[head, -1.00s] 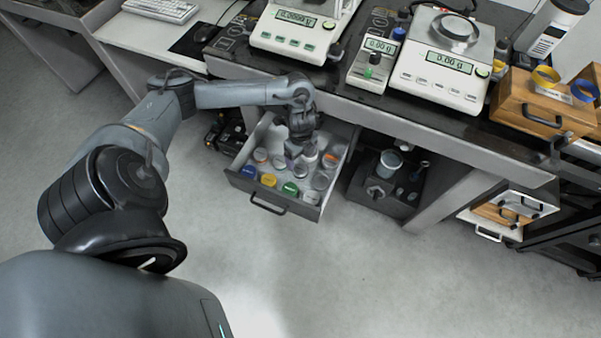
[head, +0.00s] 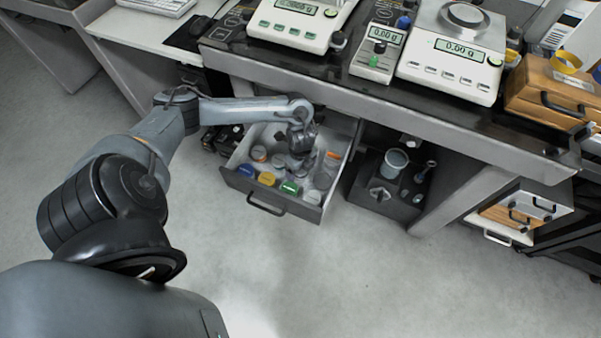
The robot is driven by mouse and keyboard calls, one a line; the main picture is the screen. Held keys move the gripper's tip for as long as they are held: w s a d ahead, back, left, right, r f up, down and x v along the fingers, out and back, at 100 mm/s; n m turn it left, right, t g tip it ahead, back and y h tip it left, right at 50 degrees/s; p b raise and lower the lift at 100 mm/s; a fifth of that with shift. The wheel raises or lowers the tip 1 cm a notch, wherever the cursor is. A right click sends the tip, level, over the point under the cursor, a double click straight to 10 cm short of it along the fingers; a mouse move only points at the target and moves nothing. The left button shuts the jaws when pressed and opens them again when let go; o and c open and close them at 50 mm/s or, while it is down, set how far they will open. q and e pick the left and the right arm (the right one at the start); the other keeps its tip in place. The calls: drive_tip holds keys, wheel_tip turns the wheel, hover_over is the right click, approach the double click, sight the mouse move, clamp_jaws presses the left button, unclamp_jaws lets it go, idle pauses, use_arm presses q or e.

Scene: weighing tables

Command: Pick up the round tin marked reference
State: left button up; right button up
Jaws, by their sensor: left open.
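The open drawer (head: 235,184) under the bench holds several small round jars and tins. I see a blue lid (head: 246,171), a yellow lid (head: 267,179), a green lid (head: 290,188) and an orange-topped jar (head: 332,158). Pale tins (head: 259,153) stand further back. The lettering is too small to read, so I cannot tell which tin is marked reference. My left gripper (head: 297,166) points down into the drawer among the containers, open. Its fingertips are hard to make out, and the wrist hides what lies under it. My right gripper is out of view.
Balances (head: 457,52) and a small meter (head: 378,52) stand on the bench above, whose front edge overhangs the drawer. A dark box with a metal cup (head: 393,162) is to the right of the drawer. A wooden box (head: 548,95) sits at the bench's right. The floor in front is clear.

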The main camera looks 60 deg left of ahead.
use_arm(q)
drive_tip(key=c, duration=1.2)
drive_tip(key=shift+o, duration=0.2)
drive_tip(key=shift+r, duration=0.1)
